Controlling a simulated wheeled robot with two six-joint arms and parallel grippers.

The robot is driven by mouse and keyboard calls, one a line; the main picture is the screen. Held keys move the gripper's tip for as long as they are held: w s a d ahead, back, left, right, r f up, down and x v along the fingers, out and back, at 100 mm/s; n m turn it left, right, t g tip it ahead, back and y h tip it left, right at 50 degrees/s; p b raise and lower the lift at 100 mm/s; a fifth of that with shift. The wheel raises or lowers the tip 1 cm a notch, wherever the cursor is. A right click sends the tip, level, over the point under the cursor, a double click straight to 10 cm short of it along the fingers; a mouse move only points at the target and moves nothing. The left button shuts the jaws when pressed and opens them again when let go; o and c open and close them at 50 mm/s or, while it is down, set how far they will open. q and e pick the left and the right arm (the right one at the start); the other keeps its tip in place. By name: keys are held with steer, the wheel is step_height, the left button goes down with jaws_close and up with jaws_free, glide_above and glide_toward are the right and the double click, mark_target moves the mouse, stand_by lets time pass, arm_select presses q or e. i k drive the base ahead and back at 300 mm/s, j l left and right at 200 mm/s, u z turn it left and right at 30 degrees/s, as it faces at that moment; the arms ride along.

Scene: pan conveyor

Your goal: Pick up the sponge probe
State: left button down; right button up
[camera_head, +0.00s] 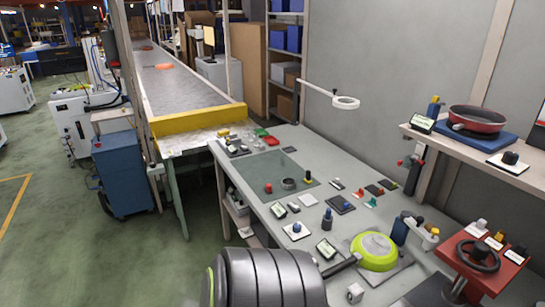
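Several small probe-like pieces stand on the grey workbench (262,212); I cannot tell which is the sponge probe. A blue-topped piece sits on a white pad (296,231). A dark cylinder with a blue top (327,220) stands to its right. A yellow-topped black piece (308,178) stands at the right edge of the green mat (262,170), with a red knob (268,187) and a dark ring (288,184) also on the mat. Neither of my grippers is in view.
A large dark ribbed shape (270,278) covers the bottom middle. A green pan (374,250) lies at the bench's right front, its handle pointing left. A red pan (477,119) sits on the right shelf. A lamp ring (346,103) overhangs the bench. A conveyor (185,90) runs behind.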

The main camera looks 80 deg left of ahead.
mark_target(308, 179)
steer(key=u, duration=2.35)
